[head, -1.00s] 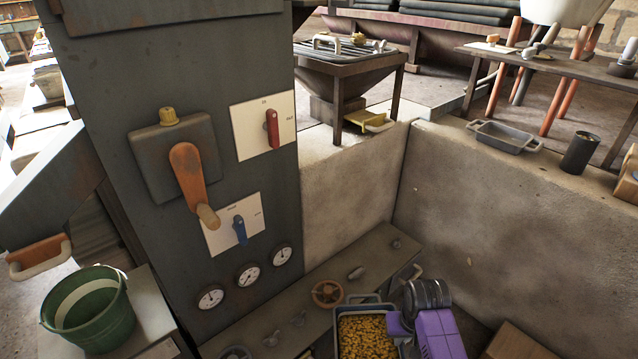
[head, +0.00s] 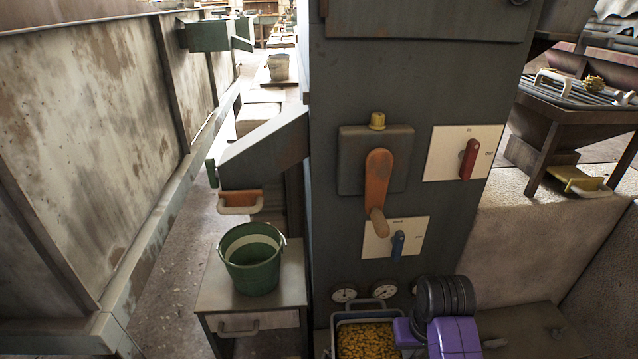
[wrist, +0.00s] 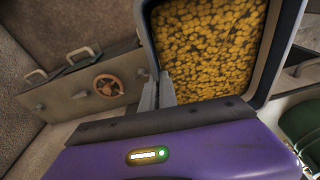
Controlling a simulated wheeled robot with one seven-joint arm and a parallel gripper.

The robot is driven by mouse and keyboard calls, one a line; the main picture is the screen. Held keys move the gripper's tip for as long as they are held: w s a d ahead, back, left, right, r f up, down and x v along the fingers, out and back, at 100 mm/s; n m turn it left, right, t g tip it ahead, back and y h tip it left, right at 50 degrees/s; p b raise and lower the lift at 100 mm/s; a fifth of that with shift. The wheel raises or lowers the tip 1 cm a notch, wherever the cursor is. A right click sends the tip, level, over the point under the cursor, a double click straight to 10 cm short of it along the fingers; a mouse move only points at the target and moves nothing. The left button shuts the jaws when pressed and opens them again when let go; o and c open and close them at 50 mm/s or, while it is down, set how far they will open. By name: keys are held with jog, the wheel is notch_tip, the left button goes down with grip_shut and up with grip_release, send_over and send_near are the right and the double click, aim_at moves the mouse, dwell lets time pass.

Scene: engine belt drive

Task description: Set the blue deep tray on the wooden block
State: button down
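The blue deep tray (head: 335,338), full of small yellow pieces, is low in the head view in front of the dark machine panel. In the wrist view its blue-grey wall (wrist: 286,42) frames the yellow contents. My gripper (wrist: 158,92), behind its purple housing, has its fingers at the tray's near left edge and appears shut on it. In the head view the purple housing hides the tray's right side. The tray's underside is out of sight. No wooden block is recognizable in the current views.
The machine panel (head: 350,90) with an orange lever and red and blue switches stands directly ahead. A green bucket (head: 252,258) sits on a small metal cabinet (head: 240,290) to the left. An open aisle (head: 175,270) runs farther left.

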jog(key=shift+a+r, duration=0.3)
jog(key=shift+s+d+r+p, duration=0.15)
jog(key=shift+s+r+p, duration=0.1)
jog(key=shift+r+p, duration=0.6)
jog(key=s+r+p, duration=0.4)
jog(key=r+p, duration=0.6)
jog(key=p, duration=0.1)
jog(key=s+r+p, duration=0.4)
jog(key=r+p, duration=0.5)
jog(key=p, duration=0.3)
jog(key=shift+s+r+p, duration=0.2)
jog(key=shift+r+p, duration=0.1)
jog(key=shift+r, duration=0.05)
